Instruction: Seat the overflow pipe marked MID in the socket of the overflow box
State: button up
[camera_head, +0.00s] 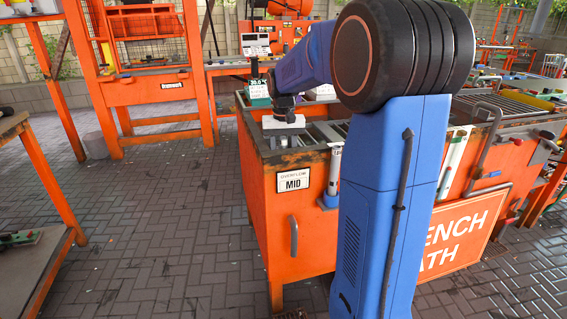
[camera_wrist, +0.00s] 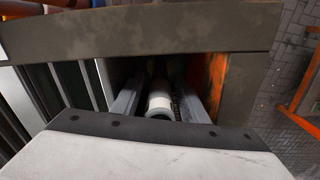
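My gripper (camera_wrist: 160,85) points down into the dark opening at the near left corner of the orange bath (camera_head: 300,240). In the wrist view its two grey fingers stand on either side of a white pipe (camera_wrist: 160,101). Narrow dark gaps seem to show beside the pipe, but the fingertips are in shadow, so contact is unclear. The pipe's lower end and any socket are hidden, and no mark is readable on it. In the head view, the white gripper body (camera_head: 284,122) sits over that corner. A plate (camera_head: 293,180) below it reads OVERFLOW MID.
The bath's grey rim (camera_wrist: 140,32) runs close to my gripper. A white pipe (camera_head: 333,176) stands upright on the bath's front, partly behind my arm, and another (camera_head: 453,162) stands further right. A bent grey pipe (camera_head: 484,150) is beside it.

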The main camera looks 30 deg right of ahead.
aim_at(283, 137)
notch_tip(283, 137, up, 11)
jog(key=shift+f, duration=0.1)
dwell(0.3)
dwell(0.4)
jog(key=s+a+f+n+t, duration=0.2)
jog(key=s+a, duration=0.9)
jog(key=s, duration=0.3)
jog(key=s+a+f+n+t, duration=0.1)
jog(key=s+a+f, duration=0.1)
jog(key=s+f, duration=0.3)
jog(key=s+a+f+n+t, duration=0.1)
jog(key=s+a+f+n, duration=0.1)
jog(key=s+f, duration=0.4)
jog(key=s+a, duration=0.1)
jog(key=s, duration=0.4)
jog(key=shift+s+t, duration=0.25)
jog(key=shift+t, duration=0.15)
